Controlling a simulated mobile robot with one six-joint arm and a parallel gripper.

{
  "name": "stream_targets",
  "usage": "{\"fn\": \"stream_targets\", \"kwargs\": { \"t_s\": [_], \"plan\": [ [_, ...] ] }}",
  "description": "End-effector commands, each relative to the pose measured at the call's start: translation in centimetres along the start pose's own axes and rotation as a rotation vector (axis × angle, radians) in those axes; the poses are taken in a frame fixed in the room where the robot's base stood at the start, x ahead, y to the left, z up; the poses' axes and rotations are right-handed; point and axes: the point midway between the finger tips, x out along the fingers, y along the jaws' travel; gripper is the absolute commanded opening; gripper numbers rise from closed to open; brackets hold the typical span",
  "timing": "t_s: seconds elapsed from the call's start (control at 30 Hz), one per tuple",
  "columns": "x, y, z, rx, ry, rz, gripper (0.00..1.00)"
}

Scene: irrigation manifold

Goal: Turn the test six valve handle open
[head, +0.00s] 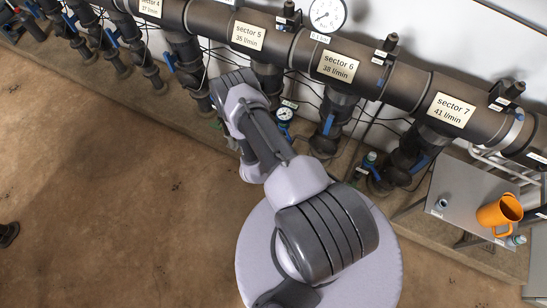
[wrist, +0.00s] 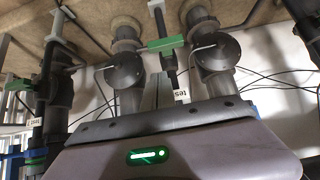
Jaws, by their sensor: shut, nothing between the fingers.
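My gripper (wrist: 165,92) is shut and empty in the wrist view. Its fingers point toward a thin dark pipe with a green lever handle (wrist: 166,44), between two thick grey pipes with round black discs. I cannot tell whether the fingers touch this pipe. A white label (wrist: 181,96) beside the fingers shows only "tes"; its number is hidden, so I cannot confirm this is the test six valve. In the head view my arm reaches to the pipes below the sector 5 sign (head: 249,37), and its fingertips cannot be made out.
The sector 6 sign (head: 340,66) is right of my arm's end, with a blue handle (head: 328,124) below. Another thin pipe with a green handle (wrist: 19,86) stands at left. Loose black cables cross behind. An orange mug (head: 498,212) stands on a grey table (head: 462,186).

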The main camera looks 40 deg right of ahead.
Motion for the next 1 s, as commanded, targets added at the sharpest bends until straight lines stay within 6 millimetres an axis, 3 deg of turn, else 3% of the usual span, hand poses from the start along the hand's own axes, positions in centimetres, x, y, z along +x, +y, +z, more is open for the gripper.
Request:
{"fn": "stream_targets", "kwargs": {
  "t_s": [0.1,0.3,1.0],
  "plan": [
    [2.4,0.0,1.1,-0.001,-0.001,-0.001,0.00],
    [3.9,0.0,2.7,-0.001,-0.001,-0.001,0.00],
    [4.1,-0.2,2.8,0.034,-0.001,-0.037,0.00]
  ]
}}
